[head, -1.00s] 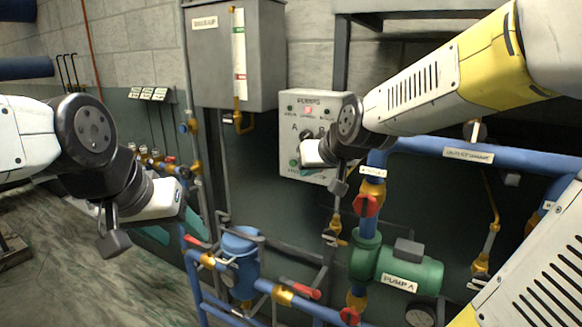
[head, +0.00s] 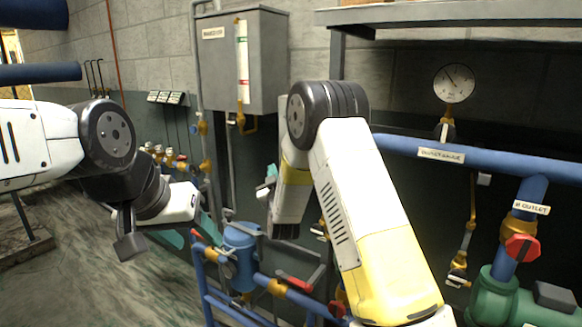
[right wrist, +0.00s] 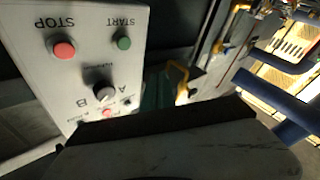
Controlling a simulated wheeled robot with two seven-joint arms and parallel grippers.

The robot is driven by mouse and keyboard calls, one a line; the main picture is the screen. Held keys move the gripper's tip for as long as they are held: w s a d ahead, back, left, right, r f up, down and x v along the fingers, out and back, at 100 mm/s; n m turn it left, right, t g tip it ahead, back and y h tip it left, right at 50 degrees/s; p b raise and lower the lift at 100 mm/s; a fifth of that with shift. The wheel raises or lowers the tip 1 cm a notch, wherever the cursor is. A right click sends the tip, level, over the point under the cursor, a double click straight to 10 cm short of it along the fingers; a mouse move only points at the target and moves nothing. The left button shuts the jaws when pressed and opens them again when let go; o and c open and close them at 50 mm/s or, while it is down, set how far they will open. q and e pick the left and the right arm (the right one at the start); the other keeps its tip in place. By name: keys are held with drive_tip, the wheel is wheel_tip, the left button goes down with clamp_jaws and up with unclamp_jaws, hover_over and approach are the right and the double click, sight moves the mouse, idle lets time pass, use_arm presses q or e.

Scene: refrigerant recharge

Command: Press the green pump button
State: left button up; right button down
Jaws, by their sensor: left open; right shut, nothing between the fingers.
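The green START button (right wrist: 124,43) is on the white control panel (right wrist: 92,22), beside the red STOP button (right wrist: 64,49). They show upside down in the right wrist view. An A/B selector knob (right wrist: 104,93) and small indicator lights are on the same panel. My right gripper (right wrist: 165,128) is a dark shape across the lower part of that view, shut and empty, apart from the START button in the picture. In the head view my right arm hides the panel's face and most of the gripper. My left gripper (head: 155,225) is open and empty, away from the panel.
A grey box (head: 242,60) hangs on the wall, left of my right arm. Blue pipes (head: 490,158) with an outlet gauge (head: 454,83) run to the right. A blue strainer (head: 240,250) and red-handled valves (head: 522,247) stand low down.

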drive_tip(key=shift+s+a+f+n+t, duration=0.5)
drive_tip(key=shift+s+a+f, duration=0.1)
drive_tip(key=shift+f, duration=0.2)
drive_tip(key=shift+w+d, duration=0.1)
drive_tip(key=w+d, duration=0.5)
drive_tip(key=w, duration=0.2)
drive_tip(key=shift+d, duration=0.1)
idle(1.9)
drive_tip(key=shift+w+d, duration=0.2)
drive_tip(key=shift+w, duration=0.15)
